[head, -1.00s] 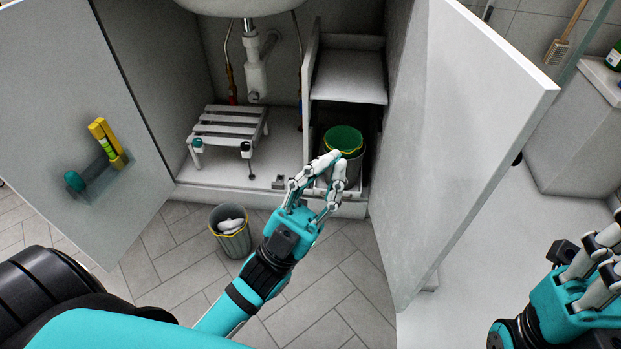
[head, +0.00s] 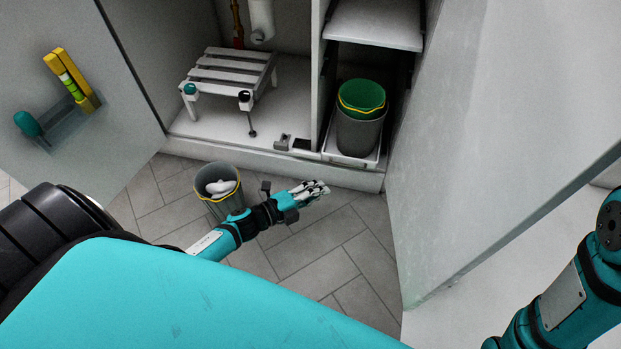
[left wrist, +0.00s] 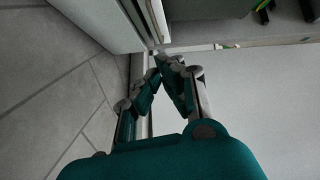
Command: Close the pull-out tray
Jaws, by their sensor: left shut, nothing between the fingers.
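The white pull-out tray (head: 352,161) is low in the right compartment of the cabinet. A grey bin (head: 357,132) with a green inside and yellow rim stands on it. The tray's front edge lies close to the cabinet's front edge; I cannot tell whether it is fully in. My left gripper (head: 318,188) is shut and empty, low in front of the cabinet base, below and left of the tray. In the left wrist view its fingertips (left wrist: 163,60) meet near a pale edge. My right gripper is out of view; only my right arm shows.
Open cabinet doors stand left (head: 85,120) and right (head: 500,130). A second grey bin (head: 219,192) with white contents is on the tiled floor beside my left arm. A white slatted rack (head: 228,72) and a shelf (head: 376,25) are inside the cabinet.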

